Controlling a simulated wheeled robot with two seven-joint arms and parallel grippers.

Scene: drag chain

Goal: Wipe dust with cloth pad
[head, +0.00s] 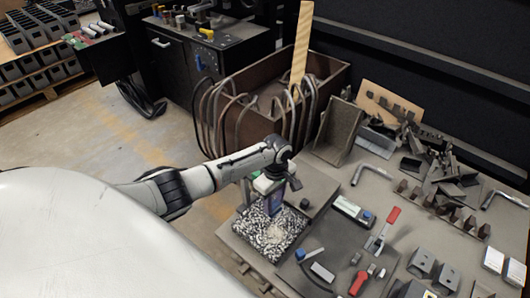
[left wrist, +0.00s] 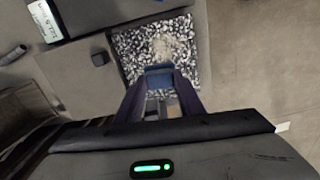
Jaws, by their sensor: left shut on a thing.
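My left gripper (head: 272,190) reaches in from the left and points down over a square speckled black-and-white tray (head: 252,236) on the workbench. It is shut on a blue cloth pad (head: 275,202), which also shows between the fingers in the left wrist view (left wrist: 159,77). A pale patch of dust (head: 277,233) lies on the speckled surface, and it also shows just beyond the pad in the left wrist view (left wrist: 168,47). I cannot tell whether the pad touches the surface. My right gripper is not in view.
Right of the tray, a dark mat (head: 330,258) holds red-handled tools (head: 383,228) and a small meter (head: 353,212). Metal brackets and scraps (head: 430,165) crowd the bench's right side. A brown bin with hoses (head: 255,115) stands behind. Open floor (head: 110,135) lies left.

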